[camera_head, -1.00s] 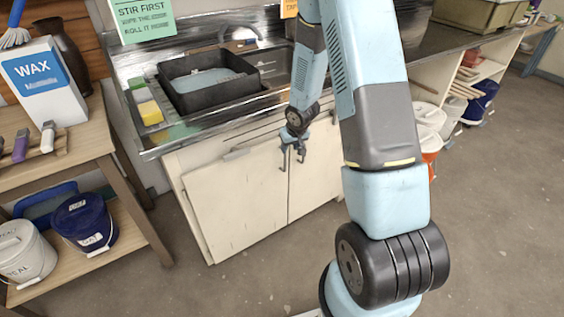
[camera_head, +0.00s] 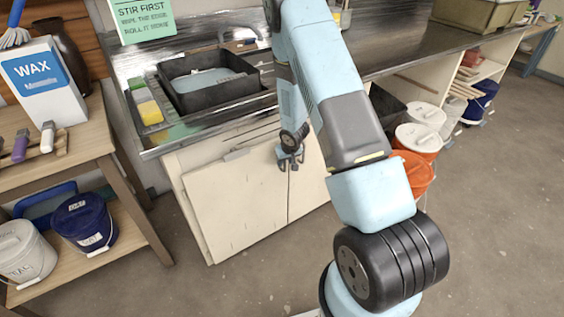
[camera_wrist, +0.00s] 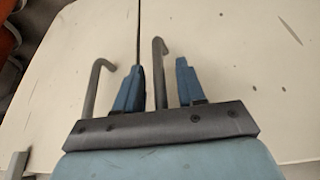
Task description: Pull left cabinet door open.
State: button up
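The left cabinet door (camera_head: 232,205) is a cream panel under the sink counter and looks shut, flush beside the right door (camera_head: 306,190). My gripper (camera_head: 289,163) is at the seam between the doors, near their upper part. In the wrist view the grey bar handle (camera_wrist: 161,75) of the left door stands between the two blue fingers of my gripper (camera_wrist: 158,85). The fingers are open, with a gap on both sides of the bar. The other door's handle (camera_wrist: 96,88) is outside the fingers, to the left. The handles are hard to make out in the head view.
A wooden shelf table (camera_head: 92,150) with a wax box (camera_head: 45,80) and a blue bucket (camera_head: 84,222) stands left of the cabinet. An orange bucket (camera_head: 414,172) and white-lidded ones stand right. The floor before the left door is clear.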

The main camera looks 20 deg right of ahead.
jog(key=shift+w+f, duration=0.1)
jog(key=shift+f, duration=0.05)
grip_shut()
dwell(0.4)
